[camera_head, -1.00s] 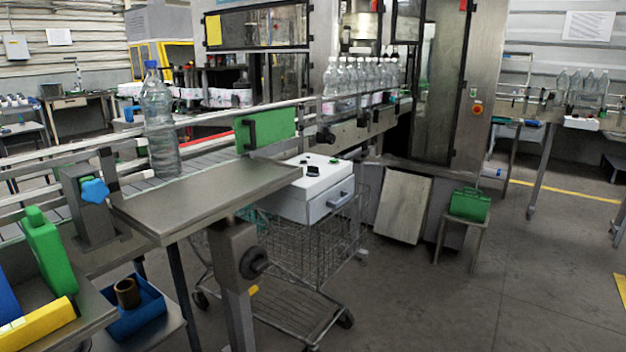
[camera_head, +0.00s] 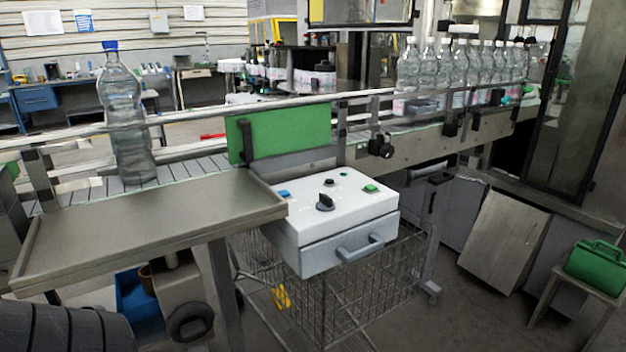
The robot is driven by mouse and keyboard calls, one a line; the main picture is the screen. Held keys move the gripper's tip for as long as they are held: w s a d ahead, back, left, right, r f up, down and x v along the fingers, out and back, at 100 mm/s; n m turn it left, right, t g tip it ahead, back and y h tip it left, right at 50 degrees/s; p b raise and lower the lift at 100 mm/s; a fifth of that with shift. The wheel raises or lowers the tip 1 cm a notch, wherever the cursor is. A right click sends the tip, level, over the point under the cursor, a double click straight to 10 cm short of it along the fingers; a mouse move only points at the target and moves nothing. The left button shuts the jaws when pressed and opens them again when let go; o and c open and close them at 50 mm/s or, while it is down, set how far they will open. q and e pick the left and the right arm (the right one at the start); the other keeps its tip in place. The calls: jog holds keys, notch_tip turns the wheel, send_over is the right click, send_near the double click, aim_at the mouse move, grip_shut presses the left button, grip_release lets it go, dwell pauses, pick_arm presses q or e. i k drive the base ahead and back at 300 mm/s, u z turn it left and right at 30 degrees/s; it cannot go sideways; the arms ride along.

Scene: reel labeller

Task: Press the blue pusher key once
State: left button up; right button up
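The white control box (camera_head: 335,220) stands in the middle of the head view, at the right end of a steel shelf, above a wire cart. On its top is a blue key (camera_head: 284,194) at the left rear corner. A black rotary knob (camera_head: 325,202), a green key (camera_head: 371,188), a small dark button (camera_head: 329,182) and a small green lamp (camera_head: 344,174) are also on its top. A grey handle is on its front. Neither of my grippers shows.
The steel shelf (camera_head: 150,225) is bare. A large bottle (camera_head: 126,120) stands on the conveyor behind it. A green panel (camera_head: 290,134) with a black handle rises behind the box. A wire cart (camera_head: 340,290) is below. A green case (camera_head: 596,264) sits on a stool at right.

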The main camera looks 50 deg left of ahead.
aim_at(284, 193)
jog(key=u, duration=0.85)
jog(key=i, duration=1.05)
jog(key=u, duration=1.35)
jog(key=i, duration=0.2)
jog(key=u, duration=0.15)
jog(key=k, duration=0.5)
jog(key=u, duration=1.8)
jog(key=k, duration=1.2)
jog(key=z, duration=0.25)
